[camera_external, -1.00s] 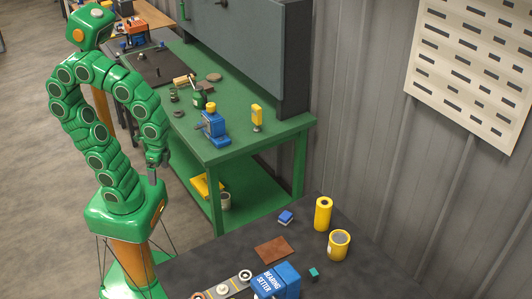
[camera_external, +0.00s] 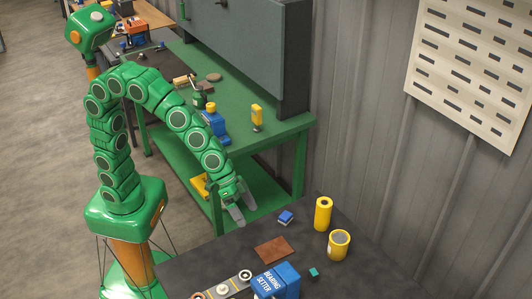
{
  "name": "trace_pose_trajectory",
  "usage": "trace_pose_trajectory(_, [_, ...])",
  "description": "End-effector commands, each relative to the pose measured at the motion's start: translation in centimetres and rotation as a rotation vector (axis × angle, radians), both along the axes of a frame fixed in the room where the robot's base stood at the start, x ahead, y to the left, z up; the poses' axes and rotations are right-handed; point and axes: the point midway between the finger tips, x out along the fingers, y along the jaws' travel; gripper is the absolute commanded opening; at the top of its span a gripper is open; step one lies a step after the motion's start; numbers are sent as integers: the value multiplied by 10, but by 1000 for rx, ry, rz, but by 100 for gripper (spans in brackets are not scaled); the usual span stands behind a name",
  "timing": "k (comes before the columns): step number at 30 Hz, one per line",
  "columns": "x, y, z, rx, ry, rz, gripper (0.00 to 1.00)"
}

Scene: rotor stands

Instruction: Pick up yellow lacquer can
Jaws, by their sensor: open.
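Two yellow cylindrical things stand upright at the back right of the dark table. One is a tall, narrow yellow can (camera_external: 323,214) with a small dark spot on top. The other is a shorter, wider yellow container (camera_external: 339,246) with a grey top, just in front of it. I cannot tell for certain which is the lacquer can. My gripper (camera_external: 239,215) is open and empty near the left back edge of the table. Both yellow things are to its right, well apart from it.
The dark table (camera_external: 365,277) also holds a blue block (camera_external: 286,217), a brown sheet (camera_external: 273,249), a teal cube (camera_external: 314,272) and a blue bearing setter (camera_external: 278,281). A green workbench (camera_external: 245,143) with tools stands behind. The corrugated wall (camera_external: 365,130) is at the right.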

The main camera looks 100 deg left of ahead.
Motion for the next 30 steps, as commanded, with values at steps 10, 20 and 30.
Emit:
trace_pose_trajectory(10, [103,-14,-16,3,-187,119,100])
trace_pose_trajectory(20, [181,-8,-42,63,-339,268,100])
trace_pose_trajectory(30, [233,11,-83,189,-458,440,100])
